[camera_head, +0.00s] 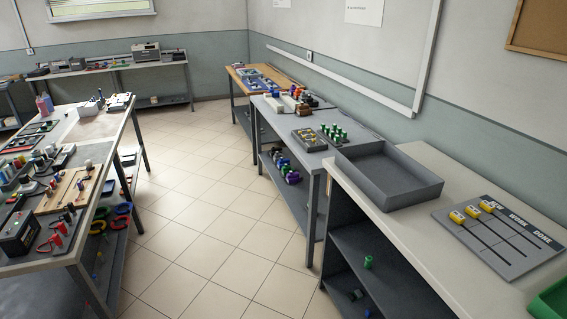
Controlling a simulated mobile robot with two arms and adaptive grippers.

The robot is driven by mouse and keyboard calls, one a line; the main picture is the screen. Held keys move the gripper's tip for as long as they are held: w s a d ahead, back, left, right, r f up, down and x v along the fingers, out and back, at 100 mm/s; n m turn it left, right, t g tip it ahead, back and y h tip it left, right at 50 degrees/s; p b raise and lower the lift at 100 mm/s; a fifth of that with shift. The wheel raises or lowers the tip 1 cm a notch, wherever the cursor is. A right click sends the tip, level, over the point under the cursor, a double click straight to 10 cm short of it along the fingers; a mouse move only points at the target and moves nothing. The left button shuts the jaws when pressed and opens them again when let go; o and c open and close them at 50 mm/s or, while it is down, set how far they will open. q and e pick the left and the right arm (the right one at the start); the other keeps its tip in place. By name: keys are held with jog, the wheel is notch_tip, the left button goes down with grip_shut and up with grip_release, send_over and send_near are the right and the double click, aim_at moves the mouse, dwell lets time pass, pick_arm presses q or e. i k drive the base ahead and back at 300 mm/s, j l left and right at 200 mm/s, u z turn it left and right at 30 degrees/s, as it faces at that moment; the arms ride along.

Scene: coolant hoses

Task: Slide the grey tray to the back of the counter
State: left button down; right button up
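The grey tray (432,186) is a shallow, empty, open-topped box at the left end of the near counter (395,225) on the right. Neither of my grippers is in view, and nothing touches the tray from my side.
A board with yellow sliders (499,236) lies right of the tray. A green bin (549,302) is cut off at the lower right. A lower bench (317,165) with green parts adjoins on the left. Tiled floor (215,215) is clear between the benches.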

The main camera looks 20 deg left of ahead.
aim_at(391, 178)
jog(key=i+j+u, duration=0.2)
jog(key=u, duration=0.3)
jog(key=i+u, duration=0.85)
jog(key=u, duration=0.15)
jog(key=i+l+u, duration=0.2)
jog(key=u, duration=0.3)
jog(key=i+j+z, duration=0.15)
jog(key=i, duration=0.3)
jog(key=i+j+z, duration=0.15)
jog(key=i+j, duration=0.15)
jog(key=i, duration=0.15)
jog(key=z, duration=2)
